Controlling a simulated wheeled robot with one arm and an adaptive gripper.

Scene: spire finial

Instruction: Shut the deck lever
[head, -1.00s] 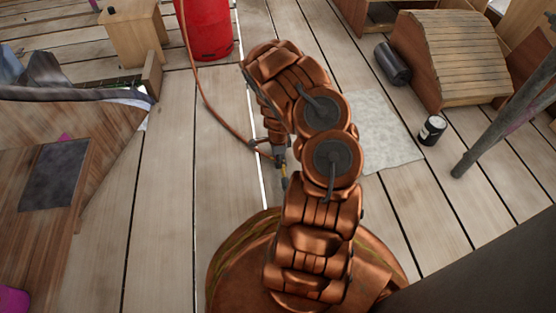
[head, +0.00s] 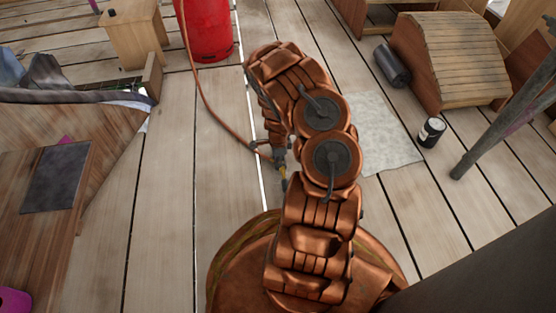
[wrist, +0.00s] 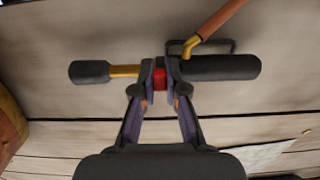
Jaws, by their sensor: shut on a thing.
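My gripper (wrist: 160,82) is shut on a hand torch at its short red band (wrist: 159,85). The torch (wrist: 222,68) lies crosswise in the wrist view, with a thick black body on the right, a brass neck and a black nozzle on the left. An orange hose (wrist: 213,20) with a yellow end meets it near a thin black wire loop. Wooden planks fill the background behind it. In the head view my gripper (head: 279,157) is low over the deck, partly hidden by my arm. I cannot pick out a separate deck lever.
The hose (head: 203,92) runs to a red gas cylinder (head: 206,28) at the back. A grey sheet (head: 378,135), a black-and-white can (head: 432,131) and a dark roll (head: 392,64) lie right. A slanted pole (head: 500,125) stands farther right.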

